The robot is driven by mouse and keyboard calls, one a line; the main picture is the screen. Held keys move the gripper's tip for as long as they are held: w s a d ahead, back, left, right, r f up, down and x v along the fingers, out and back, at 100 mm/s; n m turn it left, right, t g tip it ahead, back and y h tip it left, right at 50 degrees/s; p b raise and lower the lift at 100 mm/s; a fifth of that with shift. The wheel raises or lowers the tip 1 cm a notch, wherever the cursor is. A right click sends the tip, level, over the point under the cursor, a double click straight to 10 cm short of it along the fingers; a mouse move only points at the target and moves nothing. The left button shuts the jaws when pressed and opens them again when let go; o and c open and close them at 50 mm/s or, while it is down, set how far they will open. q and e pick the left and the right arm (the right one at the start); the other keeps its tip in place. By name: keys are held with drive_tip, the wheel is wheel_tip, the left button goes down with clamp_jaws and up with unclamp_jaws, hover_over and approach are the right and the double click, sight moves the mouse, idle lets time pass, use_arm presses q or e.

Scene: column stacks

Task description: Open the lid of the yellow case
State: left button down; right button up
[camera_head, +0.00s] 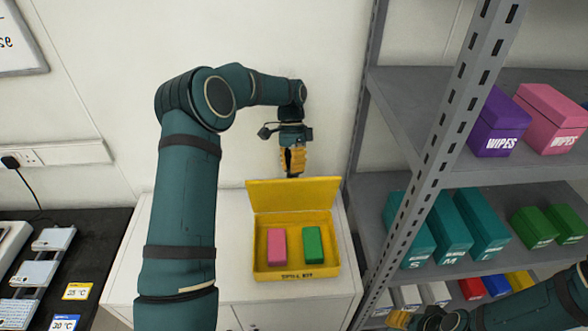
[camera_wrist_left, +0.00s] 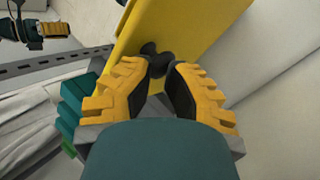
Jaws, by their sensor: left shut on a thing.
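The yellow case (camera_head: 262,262) stands on a white cabinet, its lid (camera_head: 293,195) raised and standing up at the back edge. A pink block (camera_head: 277,246) and a green block (camera_head: 313,245) lie inside. My left gripper (camera_head: 292,172) is at the lid's top edge. In the left wrist view my left gripper (camera_wrist_left: 159,72) is shut on a dark knob (camera_wrist_left: 152,50) on the yellow lid (camera_wrist_left: 190,30). My right gripper (camera_head: 412,320) is at the lower right, partly cut off; its jaw state is unclear.
A grey metal shelf (camera_head: 412,175) with teal, green, purple and pink boxes stands close on the right. A dark table (camera_head: 100,240) with devices and temperature labels is at the left. The wall is close behind the case.

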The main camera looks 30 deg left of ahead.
drive_tip(key=shift+f, duration=0.1)
idle(0.3)
drive_tip(key=c, duration=0.6)
drive_tip(key=shift+w+a+n, duration=0.1)
drive_tip(key=shift+a+n, duration=0.1)
drive_tip(key=shift+n, duration=0.3)
clamp_jaws()
drive_tip(key=n+t+y, duration=0.7)
drive_tip(key=t, duration=0.9)
approach(300, 185)
drive_tip(key=x, duration=0.7)
drive_tip(key=shift+w+a, duration=0.2)
drive_tip(key=shift+w, duration=0.1)
